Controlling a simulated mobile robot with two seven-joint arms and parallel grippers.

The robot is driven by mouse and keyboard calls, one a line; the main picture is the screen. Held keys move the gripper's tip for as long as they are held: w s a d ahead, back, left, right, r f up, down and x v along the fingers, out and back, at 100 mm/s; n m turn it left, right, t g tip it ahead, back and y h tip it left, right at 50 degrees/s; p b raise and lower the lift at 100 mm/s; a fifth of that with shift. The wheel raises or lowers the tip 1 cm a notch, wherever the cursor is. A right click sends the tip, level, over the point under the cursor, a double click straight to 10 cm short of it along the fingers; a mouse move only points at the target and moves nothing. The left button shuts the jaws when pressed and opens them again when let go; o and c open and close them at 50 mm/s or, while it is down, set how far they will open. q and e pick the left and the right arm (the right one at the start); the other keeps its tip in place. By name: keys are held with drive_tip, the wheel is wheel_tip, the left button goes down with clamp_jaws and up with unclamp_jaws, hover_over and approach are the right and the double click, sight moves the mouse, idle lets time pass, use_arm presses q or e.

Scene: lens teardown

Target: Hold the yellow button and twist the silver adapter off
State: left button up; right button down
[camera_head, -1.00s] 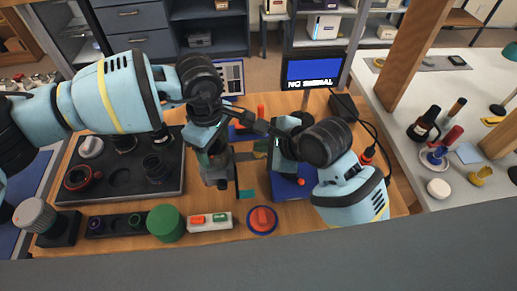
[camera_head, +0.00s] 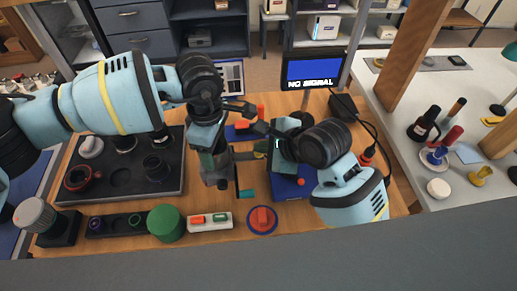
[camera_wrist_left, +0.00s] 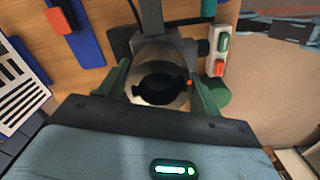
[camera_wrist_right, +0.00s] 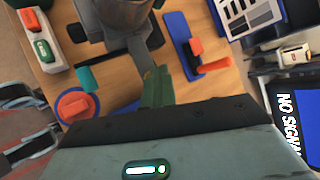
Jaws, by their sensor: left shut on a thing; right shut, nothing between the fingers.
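The silver adapter (camera_wrist_left: 158,67) is a round metal ring around a dark opening, with a small orange-red dot at its side. It faces the left wrist camera on a grey upright body (camera_head: 217,169). My left gripper (camera_head: 213,150) is shut on the adapter, with one green finger on each side of it. My right gripper (camera_wrist_right: 158,88) is shut and empty, its green fingers together beside the grey body. A small yellowish spot, perhaps the yellow button (camera_wrist_right: 147,75), shows at its fingertips. I cannot tell whether they touch it.
A dark tray (camera_head: 120,181) with round parts lies left. In front stand a green cylinder (camera_head: 166,224), a white block with red and green pieces (camera_head: 210,221) and a red-blue round piece (camera_head: 262,219). A blue block with an orange handle (camera_wrist_right: 186,50) and a monitor (camera_head: 312,72) are behind.

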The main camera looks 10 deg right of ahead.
drive_tip(key=shift+f, duration=0.1)
use_arm(q)
drive_tip(key=shift+n, duration=1.3)
drive_tip(key=o, duration=1.1)
drive_tip(key=shift+m, duration=2.6)
